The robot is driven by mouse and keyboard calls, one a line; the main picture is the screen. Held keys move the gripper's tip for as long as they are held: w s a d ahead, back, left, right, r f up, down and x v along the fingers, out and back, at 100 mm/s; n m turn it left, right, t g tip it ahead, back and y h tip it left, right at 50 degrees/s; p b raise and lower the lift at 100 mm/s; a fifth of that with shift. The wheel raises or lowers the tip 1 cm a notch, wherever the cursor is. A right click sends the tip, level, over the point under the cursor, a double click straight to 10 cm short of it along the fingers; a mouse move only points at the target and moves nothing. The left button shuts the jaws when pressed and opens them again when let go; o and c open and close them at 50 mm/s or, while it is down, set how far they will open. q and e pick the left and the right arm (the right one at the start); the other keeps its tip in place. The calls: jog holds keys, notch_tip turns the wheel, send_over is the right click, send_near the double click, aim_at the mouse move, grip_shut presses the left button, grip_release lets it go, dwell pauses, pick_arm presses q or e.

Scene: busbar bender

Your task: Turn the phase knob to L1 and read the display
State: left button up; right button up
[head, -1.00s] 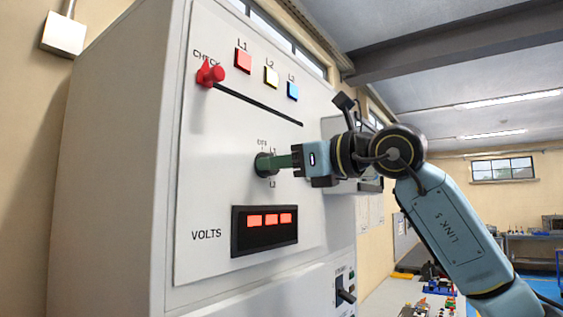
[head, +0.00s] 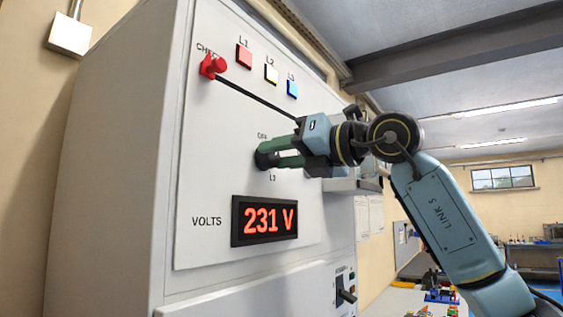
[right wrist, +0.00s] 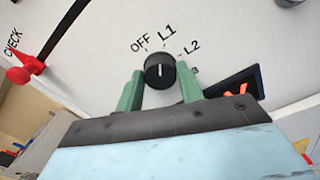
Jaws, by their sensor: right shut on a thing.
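The black phase knob (right wrist: 160,72) sits between the two green fingers of my right gripper (right wrist: 158,90), which is shut on it. In the right wrist view its white pointer line points up toward the L1 mark, to the right of OFF. L2 is further right, and the L3 label is partly hidden. In the head view the right gripper (head: 279,152) reaches the knob from the right and covers the L1 and L2 labels. The display (head: 265,221) beside VOLTS is lit and reads 231 V in red. My left gripper is not in view.
A lever switch (head: 345,290) is low on the right. The panel front left of the knob is clear.

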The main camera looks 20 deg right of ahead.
jog(key=shift+m+b, duration=0.35)
jog(key=shift+m, duration=0.65)
jog(key=o, duration=1)
jog(key=shift+s+d, duration=0.1)
jog(key=b+v, duration=0.3)
jog(key=v, duration=1)
jog(key=shift+b, duration=0.4)
